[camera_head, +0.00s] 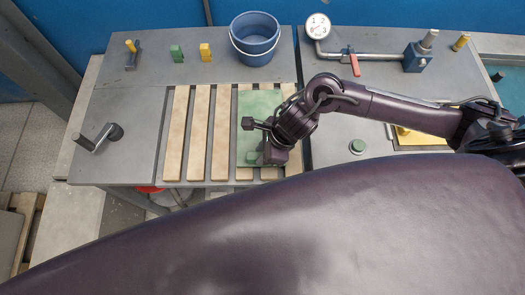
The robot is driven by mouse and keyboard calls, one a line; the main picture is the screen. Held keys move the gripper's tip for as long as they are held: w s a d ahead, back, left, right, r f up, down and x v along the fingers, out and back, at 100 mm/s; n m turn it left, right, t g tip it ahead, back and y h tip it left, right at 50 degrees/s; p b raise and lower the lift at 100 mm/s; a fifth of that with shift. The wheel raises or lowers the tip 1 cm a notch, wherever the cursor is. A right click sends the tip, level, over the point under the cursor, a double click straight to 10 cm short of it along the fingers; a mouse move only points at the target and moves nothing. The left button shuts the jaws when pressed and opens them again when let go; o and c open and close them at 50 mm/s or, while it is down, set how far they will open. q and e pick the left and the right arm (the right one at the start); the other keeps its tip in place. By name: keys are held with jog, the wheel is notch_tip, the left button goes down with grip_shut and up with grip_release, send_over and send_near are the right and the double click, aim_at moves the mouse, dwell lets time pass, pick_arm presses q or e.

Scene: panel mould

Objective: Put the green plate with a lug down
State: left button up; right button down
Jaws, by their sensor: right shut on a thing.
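The green plate (258,104) is at the right part of the wooden slats (200,130), lying flat or nearly so. I cannot tell whether it touches the slats or hangs just above them. My right gripper (260,157) is over the near part of the plate and is shut on it. The gripper and wrist hide the lug and much of the plate's right side. My left gripper is not in view.
A blue bucket (254,38) stands behind the slats. A crank handle (98,137) is at the left. A gauge (318,26) on a pipe with a red lever (354,63) is behind my right arm. The left slats are bare.

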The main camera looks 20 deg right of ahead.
jog(key=shift+f, duration=0.45)
jog(key=c, duration=1.2)
grip_release()
jog(key=b+v, duration=0.1)
jog(key=v, duration=1.1)
jog(key=shift+s, duration=0.1)
